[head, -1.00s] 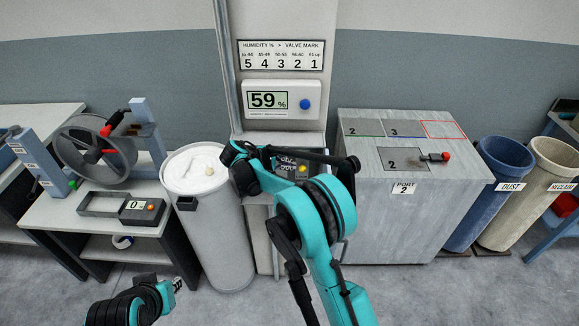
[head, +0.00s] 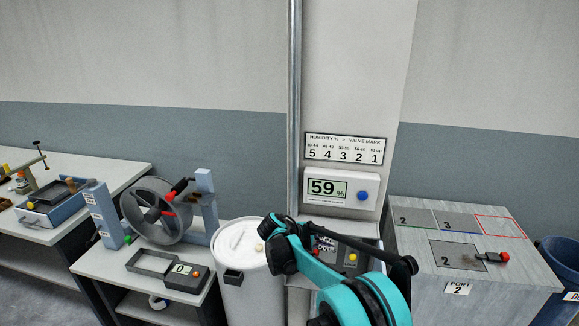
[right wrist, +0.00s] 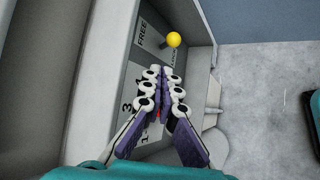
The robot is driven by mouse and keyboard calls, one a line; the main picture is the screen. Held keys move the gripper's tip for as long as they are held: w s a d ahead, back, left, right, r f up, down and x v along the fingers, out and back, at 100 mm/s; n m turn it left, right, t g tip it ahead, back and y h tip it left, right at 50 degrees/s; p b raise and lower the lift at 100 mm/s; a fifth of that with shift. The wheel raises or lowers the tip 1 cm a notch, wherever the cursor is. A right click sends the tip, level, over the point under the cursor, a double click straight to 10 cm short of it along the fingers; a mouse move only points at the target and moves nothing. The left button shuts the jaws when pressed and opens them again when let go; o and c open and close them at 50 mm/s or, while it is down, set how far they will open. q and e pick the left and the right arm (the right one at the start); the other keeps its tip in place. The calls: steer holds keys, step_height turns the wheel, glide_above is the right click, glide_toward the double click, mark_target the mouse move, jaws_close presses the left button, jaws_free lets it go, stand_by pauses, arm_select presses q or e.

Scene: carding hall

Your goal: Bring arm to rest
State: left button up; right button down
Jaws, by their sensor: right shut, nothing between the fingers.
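My right arm reaches up from the bottom of the head view to the grey column. Its gripper (head: 324,246) is partly hidden behind my own teal and black arm links, in front of the sloped panel at the column's foot. In the right wrist view the gripper (right wrist: 162,80) has its fingers together and nothing between them. It is over a recessed panel (right wrist: 135,75) with "FREE" and number markings. A yellow knob (right wrist: 174,40) is just beyond the fingertips; it also shows in the head view (head: 352,258). My left gripper is out of view.
A humidity display (head: 341,188) reading 59% is above the panel. A white-topped drum (head: 243,285) stands close on the left, beside a bench (head: 100,262) with a wheel (head: 158,212).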

steer(key=s+d+r+m+y+b, duration=0.1)
steer(key=s+r+m+y, duration=0.2)
steer(key=s, duration=0.6)
steer(key=s+d+r+m+y+b, duration=0.1)
steer(key=s+d+r+m+y, duration=0.15)
steer(key=s, duration=0.75)
steer(key=s+a+f+m+t+y+b, duration=0.1)
steer(key=s+a+f+m+y, duration=0.1)
steer(key=s, duration=0.6)
steer(key=s+a+f+m+t+y, duration=0.1)
steer(key=s+f+m, duration=0.3)
steer(key=s, duration=0.4)
steer(key=shift+s+a+f+t+y+b, duration=0.2)
steer(key=shift+a+f+t+y+b, duration=0.05)
steer(key=shift+a+t+y+b, duration=0.15)
